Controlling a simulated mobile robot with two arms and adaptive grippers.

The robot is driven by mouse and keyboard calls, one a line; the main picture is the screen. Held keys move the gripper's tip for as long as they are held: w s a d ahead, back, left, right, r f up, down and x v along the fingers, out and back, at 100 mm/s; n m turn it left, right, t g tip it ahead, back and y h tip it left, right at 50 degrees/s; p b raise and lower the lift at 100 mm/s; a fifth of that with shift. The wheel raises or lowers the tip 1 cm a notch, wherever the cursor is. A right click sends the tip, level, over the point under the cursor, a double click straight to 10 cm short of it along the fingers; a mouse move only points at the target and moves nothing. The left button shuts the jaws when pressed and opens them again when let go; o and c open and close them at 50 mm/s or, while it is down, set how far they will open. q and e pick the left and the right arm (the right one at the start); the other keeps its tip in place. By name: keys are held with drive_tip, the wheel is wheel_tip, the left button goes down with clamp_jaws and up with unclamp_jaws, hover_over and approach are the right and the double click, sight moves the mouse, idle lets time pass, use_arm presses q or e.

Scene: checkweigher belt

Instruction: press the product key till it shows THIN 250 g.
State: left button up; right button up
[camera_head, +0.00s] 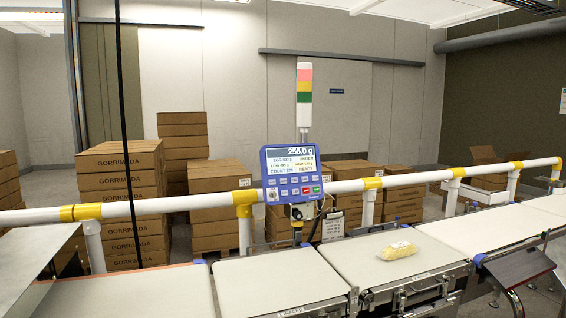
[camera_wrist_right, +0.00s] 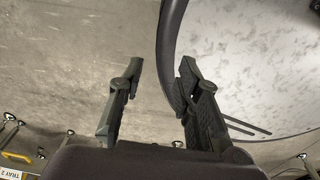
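The blue checkweigher terminal (camera_head: 293,174) stands on the white rail at the middle of the head view. My left gripper is not in view.
A yellowish pack (camera_head: 397,251) lies on the white belt (camera_head: 362,268) right of the terminal. A white rail (camera_head: 344,186) with yellow joints runs behind the belts. Stacked cartons (camera_head: 121,186) stand beyond. The right wrist view shows a dark-rimmed round surface (camera_wrist_right: 252,55).

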clamp_jaws()
drive_tip(key=shift+a, duration=0.2)
idle(1.1)
